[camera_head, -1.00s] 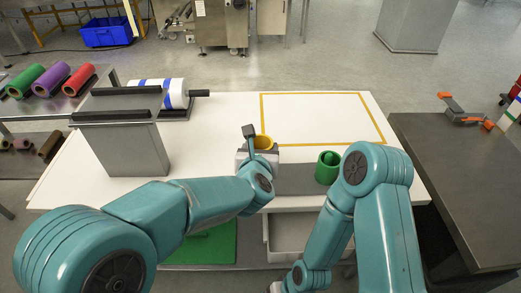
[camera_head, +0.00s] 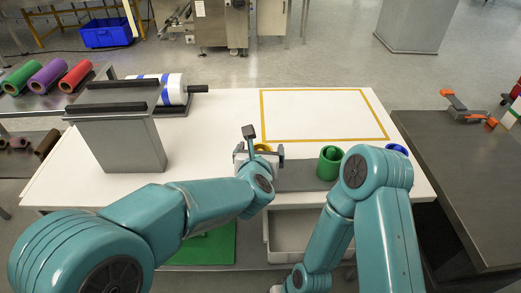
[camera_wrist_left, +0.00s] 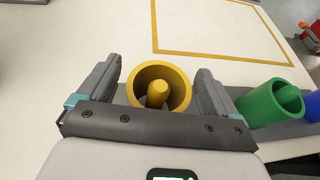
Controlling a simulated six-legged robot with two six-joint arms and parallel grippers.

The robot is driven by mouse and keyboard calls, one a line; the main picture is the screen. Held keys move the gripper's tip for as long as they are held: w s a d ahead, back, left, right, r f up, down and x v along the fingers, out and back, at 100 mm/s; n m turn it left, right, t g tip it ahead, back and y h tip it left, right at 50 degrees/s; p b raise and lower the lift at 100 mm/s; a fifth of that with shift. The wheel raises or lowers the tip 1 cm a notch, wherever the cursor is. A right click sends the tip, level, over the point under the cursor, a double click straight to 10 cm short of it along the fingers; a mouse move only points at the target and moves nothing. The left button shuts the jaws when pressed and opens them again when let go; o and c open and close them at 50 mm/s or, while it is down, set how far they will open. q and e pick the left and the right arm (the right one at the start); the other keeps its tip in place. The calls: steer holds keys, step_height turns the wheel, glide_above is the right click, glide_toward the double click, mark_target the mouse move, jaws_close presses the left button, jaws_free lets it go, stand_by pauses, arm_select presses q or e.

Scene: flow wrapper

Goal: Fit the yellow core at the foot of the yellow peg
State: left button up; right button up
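The yellow core (camera_wrist_left: 136,88) is a hollow tube. In the left wrist view it stands around the yellow peg (camera_wrist_left: 158,92), whose rounded top shows inside the opening. Its lower part is hidden by my gripper, so I cannot see where it meets the base. In the head view only its yellow rim (camera_head: 263,148) shows. My left gripper (camera_wrist_left: 160,70) is open, with one finger on each side of the core and a visible gap on both sides. It also shows in the head view (camera_head: 260,152). My right gripper is out of view.
The grey base strip (camera_head: 297,177) also carries a green core (camera_head: 322,168) around a green peg and a blue piece (camera_head: 398,148) at its right end. A grey stand (camera_head: 120,150) and a white roll (camera_head: 172,90) are on the left. The yellow-outlined area (camera_head: 325,115) is empty.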

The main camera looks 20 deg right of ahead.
arm_select(q)
steer(key=v, duration=1.6)
steer(key=shift+s+r+b, duration=0.15)
steer(key=shift+s+b, duration=0.05)
steer(key=shift+b, duration=0.15)
